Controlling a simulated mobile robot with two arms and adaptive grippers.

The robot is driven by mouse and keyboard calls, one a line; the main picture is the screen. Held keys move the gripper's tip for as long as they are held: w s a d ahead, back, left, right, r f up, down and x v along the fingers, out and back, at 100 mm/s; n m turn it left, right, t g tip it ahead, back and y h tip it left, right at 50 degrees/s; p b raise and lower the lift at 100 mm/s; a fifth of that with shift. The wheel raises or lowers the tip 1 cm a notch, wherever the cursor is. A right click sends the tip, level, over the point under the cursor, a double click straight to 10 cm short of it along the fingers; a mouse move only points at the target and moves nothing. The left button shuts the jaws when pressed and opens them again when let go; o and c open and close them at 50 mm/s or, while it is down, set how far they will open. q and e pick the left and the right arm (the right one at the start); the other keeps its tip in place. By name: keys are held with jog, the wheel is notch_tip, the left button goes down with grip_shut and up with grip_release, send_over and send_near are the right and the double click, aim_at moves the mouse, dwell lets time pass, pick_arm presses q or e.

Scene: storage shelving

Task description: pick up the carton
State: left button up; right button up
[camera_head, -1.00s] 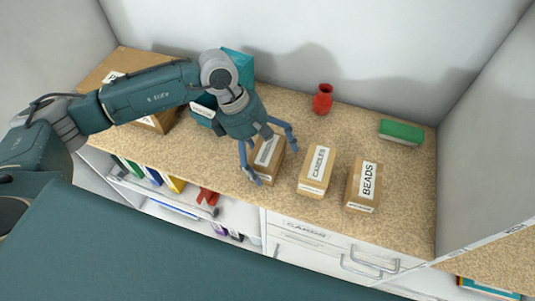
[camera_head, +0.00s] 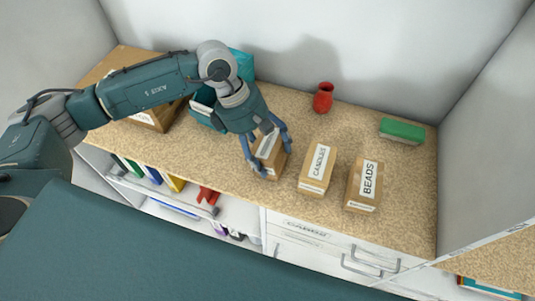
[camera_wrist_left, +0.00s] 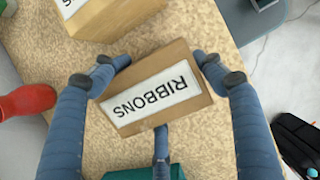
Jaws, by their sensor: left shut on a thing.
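The carton (camera_head: 272,151) is a small brown box with a white label; in the left wrist view the label on the carton (camera_wrist_left: 158,92) reads RIBBONS. My left gripper (camera_head: 266,155) is shut on it, with blue fingers on opposite sides. My right gripper is not in view.
A red vase (camera_head: 323,98) and a green box (camera_head: 401,131) stand towards the back of the counter (camera_head: 415,180). A teal container (camera_head: 205,106) and a larger brown box (camera_head: 150,119) are at the left. Shelves with books and drawers lie below the front edge.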

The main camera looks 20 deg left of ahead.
pick_arm(q)
notch_tip(320, 180, up, 18)
jog(key=b, duration=0.4)
jog(key=shift+f, duration=0.25)
jog(key=shift+c, duration=0.3)
jog(key=shift+r, duration=0.65)
